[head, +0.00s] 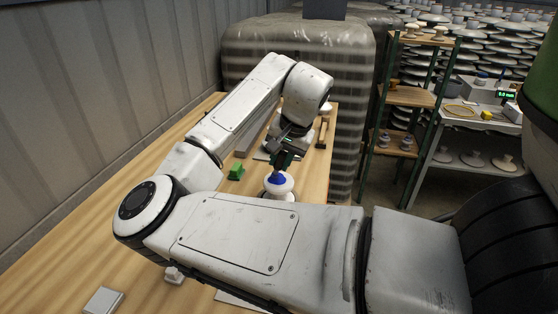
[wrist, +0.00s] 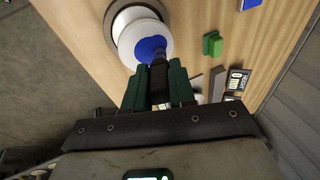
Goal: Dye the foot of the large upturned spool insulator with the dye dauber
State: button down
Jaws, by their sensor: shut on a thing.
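The large white spool insulator (head: 288,190) stands on the wooden table in the head view, partly hidden below by my forearm. In the wrist view its round white end (wrist: 128,47) faces the camera, with a wider rim behind it. My gripper (head: 285,158) is above it and shut on the dark handle of the dye dauber (wrist: 159,80), between green fingers in the wrist view (wrist: 157,92). Solid blue (wrist: 151,47) shows at the dauber's tip, over the insulator's end. I cannot tell how much is dauber head and how much is dye on the foot.
A green block (head: 236,172) lies on the table left of the insulator. A hammer-like tool (head: 322,134) lies farther back. Small white pieces (head: 174,275) and a grey block (head: 104,301) are near the front. A shelf rack (head: 408,95) stands beyond the table at right.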

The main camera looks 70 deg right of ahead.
jog(key=shift+d, duration=0.5)
jog(key=shift+s+p, duration=0.45)
jog(key=shift+s, duration=0.05)
jog(key=shift+s+a+p, duration=0.2)
jog(key=shift+a+p, duration=0.2)
jog(key=shift+a, duration=1.55)
jog(key=shift+w+d+p, duration=0.15)
jog(key=shift+d+p, duration=0.5)
jog(key=shift+d, duration=1.35)
jog(key=shift+s+p, duration=0.4)
jog(key=shift+s, duration=0.2)
jog(key=shift+p, duration=0.95)
notch_tip(320, 180, up, 6)
jog(key=p, duration=0.5)
jog(key=shift+p, duration=0.4)
